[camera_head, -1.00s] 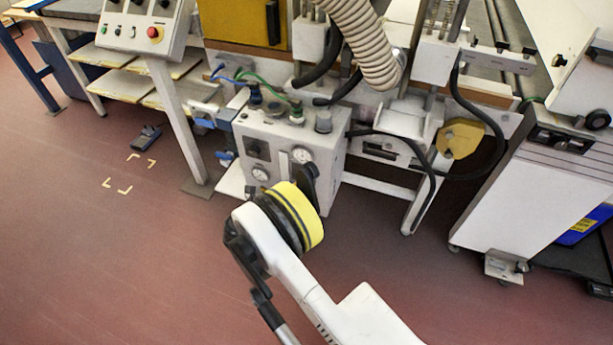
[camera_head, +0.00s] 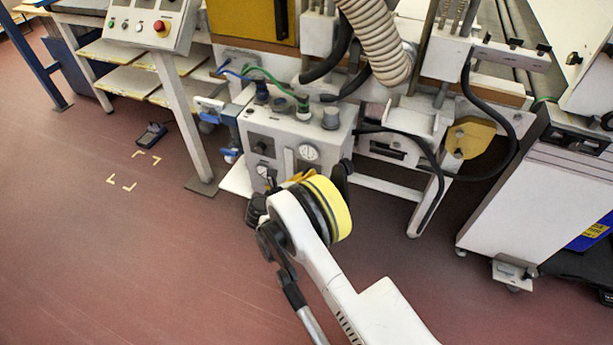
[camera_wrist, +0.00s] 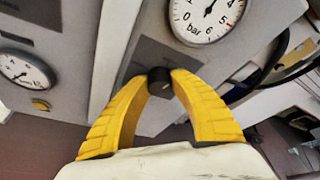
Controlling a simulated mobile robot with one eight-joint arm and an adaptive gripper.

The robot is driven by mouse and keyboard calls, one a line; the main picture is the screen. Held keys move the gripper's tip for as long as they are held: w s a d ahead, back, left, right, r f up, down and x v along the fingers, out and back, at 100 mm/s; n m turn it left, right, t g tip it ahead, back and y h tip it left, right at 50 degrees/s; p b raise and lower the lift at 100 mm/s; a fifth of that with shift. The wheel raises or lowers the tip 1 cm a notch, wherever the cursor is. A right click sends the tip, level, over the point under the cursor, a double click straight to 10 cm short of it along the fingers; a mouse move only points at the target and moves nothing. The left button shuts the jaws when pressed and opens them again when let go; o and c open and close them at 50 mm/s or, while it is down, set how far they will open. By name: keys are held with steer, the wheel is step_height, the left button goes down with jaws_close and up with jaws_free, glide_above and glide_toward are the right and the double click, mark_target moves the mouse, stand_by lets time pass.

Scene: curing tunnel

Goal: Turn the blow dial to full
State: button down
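A small black knob (camera_wrist: 159,80) sits on a dark square plate on a grey panel in the wrist view, below a round pressure gauge (camera_wrist: 207,15) marked "bar". I cannot read a label that names it as the blow dial. My gripper (camera_wrist: 160,77) has its two yellow fingers closed in around the knob, with a fingertip against each side. In the head view my gripper (camera_head: 283,183) is at the front of the grey control box (camera_head: 285,132), and my wrist hides the lower front of the box and the knob.
A second gauge (camera_wrist: 24,70) is at the left in the wrist view. Blue and green hoses run into the box top. A slanted leg (camera_head: 183,125) stands left of it, and a white cabinet (camera_head: 530,200) at the right. The red floor in front is mostly clear.

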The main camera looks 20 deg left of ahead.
stand_by(0.4)
steer(key=m+y, duration=0.2)
steer(key=m, duration=0.2)
steer(key=shift+d+y, duration=0.15)
steer(key=shift+y, duration=0.25)
steer(key=m+y, duration=0.2)
steer(key=m, duration=0.2)
steer(key=shift+y, duration=0.3)
steer(key=shift+m, duration=0.4)
steer(key=c, duration=1.1)
jaws_free()
steer(key=shift+f, duration=0.1)
